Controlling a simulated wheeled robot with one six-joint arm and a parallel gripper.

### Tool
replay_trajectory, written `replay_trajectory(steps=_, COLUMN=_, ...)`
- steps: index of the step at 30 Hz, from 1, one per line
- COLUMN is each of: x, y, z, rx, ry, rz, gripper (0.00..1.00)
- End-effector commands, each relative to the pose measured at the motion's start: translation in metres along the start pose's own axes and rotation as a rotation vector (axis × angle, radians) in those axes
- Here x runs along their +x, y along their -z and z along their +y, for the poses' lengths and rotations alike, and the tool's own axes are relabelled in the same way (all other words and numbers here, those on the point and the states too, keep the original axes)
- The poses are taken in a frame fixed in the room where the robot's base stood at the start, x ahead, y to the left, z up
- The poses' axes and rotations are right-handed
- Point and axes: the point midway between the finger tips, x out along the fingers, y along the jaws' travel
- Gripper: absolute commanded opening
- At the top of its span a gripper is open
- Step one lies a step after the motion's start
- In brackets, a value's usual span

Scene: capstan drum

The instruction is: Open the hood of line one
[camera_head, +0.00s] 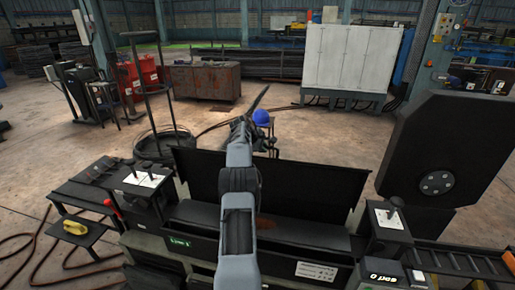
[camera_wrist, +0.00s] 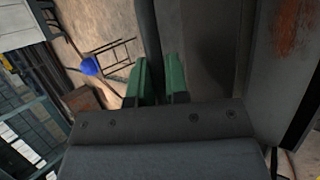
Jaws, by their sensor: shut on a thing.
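The hood (camera_head: 315,183) is a long dark panel standing raised, nearly upright, behind the trough of the machine with the green Line 1 label (camera_head: 180,242). The dark inside of the trough (camera_head: 300,232) shows below it. My arm crosses in front of the middle of the hood, and my gripper (camera_head: 242,128) is at its top edge, its fingers mostly hidden there. In the wrist view my gripper's green fingers (camera_wrist: 158,80) are closed on a dark bar (camera_wrist: 148,35), which looks like the hood's edge or handle.
Control boxes with levers stand left (camera_head: 142,180) and right (camera_head: 390,220) of the trough. A large black disc-like housing (camera_head: 450,150) rises at the right. A wire coil on a stand (camera_head: 165,145) is behind left. Open concrete floor lies beyond the hood.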

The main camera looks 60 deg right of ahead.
Motion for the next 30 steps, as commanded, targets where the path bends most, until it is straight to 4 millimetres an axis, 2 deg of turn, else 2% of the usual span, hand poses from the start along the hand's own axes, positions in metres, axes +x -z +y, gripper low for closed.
replay_trajectory(steps=5, x=0.0081, y=-0.0048, z=0.0018, rx=-0.009, ry=0.023, rz=-0.005, gripper=0.00)
replay_trajectory(steps=23, x=0.0118, y=-0.0082, z=0.0032, rx=-0.010, ry=0.035, rz=-0.006, gripper=0.00)
replay_trajectory(steps=24, x=0.0118, y=-0.0083, z=0.0031, rx=-0.010, ry=0.035, rz=-0.007, gripper=0.19)
replay_trajectory(steps=30, x=0.0103, y=-0.0088, z=0.0044, rx=-0.007, ry=0.032, rz=-0.006, gripper=0.38)
